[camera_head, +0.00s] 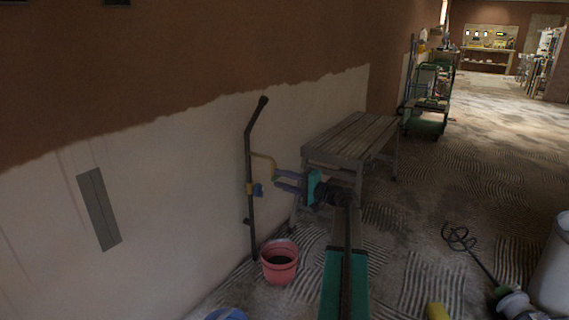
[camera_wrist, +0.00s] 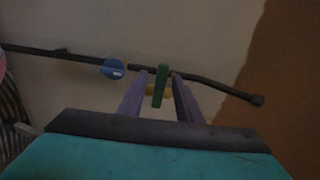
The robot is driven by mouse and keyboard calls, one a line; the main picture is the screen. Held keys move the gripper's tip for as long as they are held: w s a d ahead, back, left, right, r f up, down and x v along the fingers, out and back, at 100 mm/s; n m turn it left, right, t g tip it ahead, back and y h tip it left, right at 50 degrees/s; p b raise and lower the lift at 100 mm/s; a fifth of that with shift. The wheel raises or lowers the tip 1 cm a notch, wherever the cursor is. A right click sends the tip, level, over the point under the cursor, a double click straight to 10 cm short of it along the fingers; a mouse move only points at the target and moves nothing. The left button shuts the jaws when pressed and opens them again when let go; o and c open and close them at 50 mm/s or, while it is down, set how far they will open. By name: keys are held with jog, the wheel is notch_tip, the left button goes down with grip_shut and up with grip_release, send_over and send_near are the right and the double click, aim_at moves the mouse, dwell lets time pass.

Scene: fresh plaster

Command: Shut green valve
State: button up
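The green valve handle (camera_wrist: 159,87) shows in the wrist view as an upright bar in front of a yellow fitting (camera_wrist: 152,92) by the dark pipe. My gripper (camera_wrist: 161,74) is open, its two purple fingers on either side of the green handle with a gap on each side. In the head view my gripper (camera_head: 277,180) reaches left to the dark wall pipe (camera_head: 248,165); I cannot make out the green handle there. A blue valve (camera_head: 258,190) sits on the pipe close by and also shows in the wrist view (camera_wrist: 113,69).
A pink bucket (camera_head: 279,266) stands on the floor below the pipe. A wooden bench (camera_head: 350,137) stands along the wall just beyond my gripper. The floor beyond is mostly open.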

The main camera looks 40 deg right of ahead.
jog(key=shift+s, duration=0.15)
jog(key=p+v, duration=0.2)
jog(key=v, duration=0.9)
jog(key=shift+s, duration=0.35)
dwell(0.5)
dwell(0.3)
